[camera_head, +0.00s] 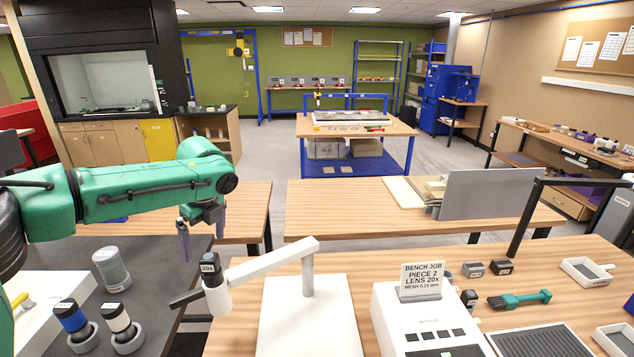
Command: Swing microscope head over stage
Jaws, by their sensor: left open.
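The microscope stands on the near bench, with a white base plate (305,330) and an upright white post (308,275). Its white swing arm (265,262) points left and toward me from the post. The microscope head (215,292), with a black cap marked 20x and a dark handle (186,299), hangs at the arm's left end. The head is out to the left of the base plate, near the bench's left edge. My left gripper (202,243) is open and empty, fingers pointing down, just above and behind the head in the picture. I see no contact. My right gripper is not in view.
A green brush (520,300) and small trays lie farther right. Several cylindrical lens pieces (112,268) stand on the dark surface at left.

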